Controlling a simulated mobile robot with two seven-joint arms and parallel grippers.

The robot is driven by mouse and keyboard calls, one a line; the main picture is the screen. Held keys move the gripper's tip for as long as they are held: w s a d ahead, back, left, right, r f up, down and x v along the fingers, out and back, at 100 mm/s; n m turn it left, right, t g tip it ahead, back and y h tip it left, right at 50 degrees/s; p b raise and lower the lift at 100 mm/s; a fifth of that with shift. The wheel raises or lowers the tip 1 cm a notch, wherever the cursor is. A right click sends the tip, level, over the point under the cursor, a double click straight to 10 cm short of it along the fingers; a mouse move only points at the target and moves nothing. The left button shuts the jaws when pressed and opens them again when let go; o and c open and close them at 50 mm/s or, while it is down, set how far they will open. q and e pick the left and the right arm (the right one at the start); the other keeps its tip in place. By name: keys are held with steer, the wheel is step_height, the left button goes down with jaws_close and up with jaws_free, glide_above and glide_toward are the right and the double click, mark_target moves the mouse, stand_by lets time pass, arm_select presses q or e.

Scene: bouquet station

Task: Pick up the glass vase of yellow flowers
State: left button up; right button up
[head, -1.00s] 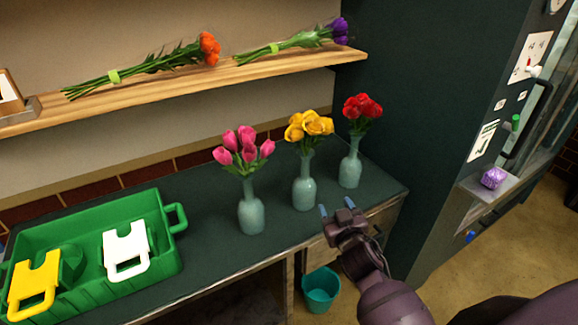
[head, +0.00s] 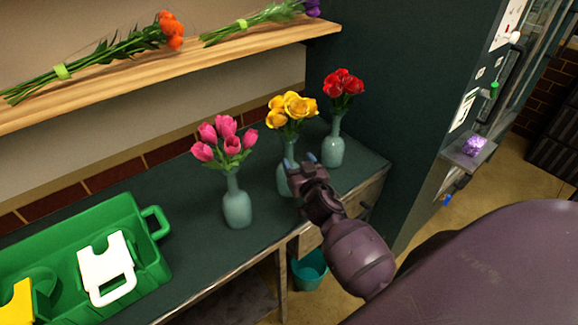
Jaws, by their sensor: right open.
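The glass vase of yellow flowers (head: 287,176) stands upright on the dark counter, between the pink and red bouquets. Its yellow blooms (head: 292,108) show clearly at the top. My right gripper (head: 301,163) is open in front of this vase and hides part of its body and neck on the right side. I cannot tell whether the fingers touch or straddle the glass. My left gripper is not in view.
A vase of pink tulips (head: 237,205) stands close on the left and a vase of red flowers (head: 333,148) close on the right. A green crate (head: 152,262) sits at the left. A wooden shelf (head: 200,57) with cut bouquets hangs above the counter (head: 190,192).

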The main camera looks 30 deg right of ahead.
mark_target(290, 154)
steer(key=x, duration=0.4)
steer(key=shift+w+a+r, duration=0.15)
steer(key=shift+w+a, duration=0.2)
steer(key=shift+w+d, duration=0.15)
steer(key=shift+w, duration=0.35)
jaws_close()
stand_by(0.6)
